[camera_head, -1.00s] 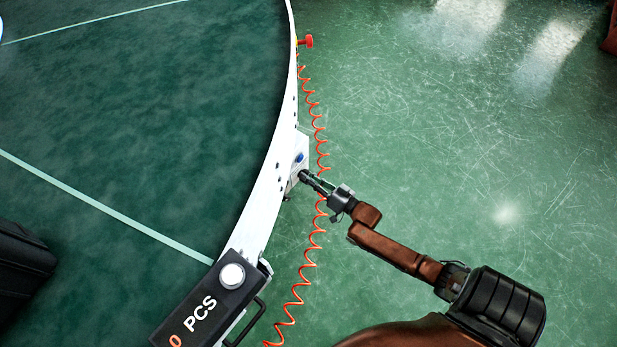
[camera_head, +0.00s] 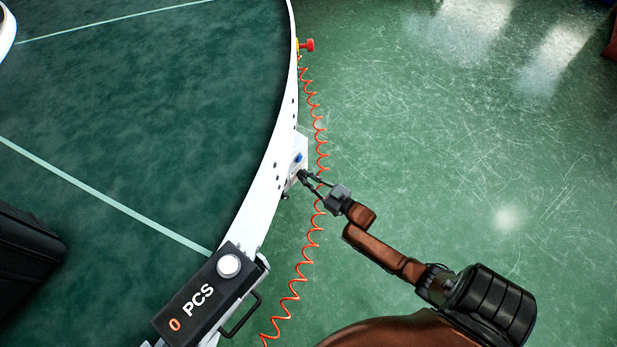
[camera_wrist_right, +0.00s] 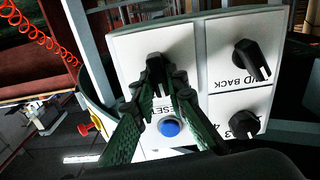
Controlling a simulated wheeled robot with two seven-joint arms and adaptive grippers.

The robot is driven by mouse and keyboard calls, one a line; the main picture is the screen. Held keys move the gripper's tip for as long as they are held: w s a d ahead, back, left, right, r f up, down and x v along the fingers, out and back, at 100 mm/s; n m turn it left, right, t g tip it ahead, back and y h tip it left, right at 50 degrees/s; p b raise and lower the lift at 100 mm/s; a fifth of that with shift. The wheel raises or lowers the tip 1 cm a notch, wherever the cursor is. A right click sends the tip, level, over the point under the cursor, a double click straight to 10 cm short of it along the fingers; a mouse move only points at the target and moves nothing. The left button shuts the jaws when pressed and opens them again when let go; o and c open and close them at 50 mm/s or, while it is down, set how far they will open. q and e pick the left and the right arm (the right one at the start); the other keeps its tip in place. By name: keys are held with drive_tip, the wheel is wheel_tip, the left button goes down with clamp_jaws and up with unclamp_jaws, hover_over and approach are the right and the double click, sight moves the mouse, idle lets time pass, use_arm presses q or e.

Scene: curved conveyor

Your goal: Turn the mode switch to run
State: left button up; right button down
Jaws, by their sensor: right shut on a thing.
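The control panel (camera_wrist_right: 205,35) is a pale plate on the conveyor's outer side, and it also shows in the head view (camera_head: 298,150). My right gripper (camera_wrist_right: 164,82) is at its upper left part, shut on a black knob (camera_wrist_right: 155,66), which I take to be the mode switch. The fingers cover much of the knob and its label, so its setting cannot be read. In the head view the right gripper (camera_head: 306,178) reaches the panel from the right. My left gripper is not in view.
A blue reset button (camera_wrist_right: 169,128) sits just below the fingers. A forward/back knob (camera_wrist_right: 252,60) and a numbered knob (camera_wrist_right: 244,123) are to the right. A coiled orange cable (camera_head: 312,230) hangs along the conveyor (camera_head: 268,195). A counter box (camera_head: 208,295) shows 0 PCS.

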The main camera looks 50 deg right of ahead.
drive_tip(key=shift+f+n, duration=0.1)
drive_tip(key=shift+n, duration=1.1)
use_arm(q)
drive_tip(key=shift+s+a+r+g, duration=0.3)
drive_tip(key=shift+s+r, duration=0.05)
use_arm(e)
drive_tip(key=shift+s+a+n, duration=0.1)
drive_tip(key=shift+n, duration=1.1)
drive_tip(key=c, duration=1.9)
unclamp_jaws()
drive_tip(key=shift+c, duration=0.2)
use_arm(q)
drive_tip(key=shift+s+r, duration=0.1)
use_arm(e)
drive_tip(key=s, duration=1.2)
drive_tip(key=shift+d, duration=0.45)
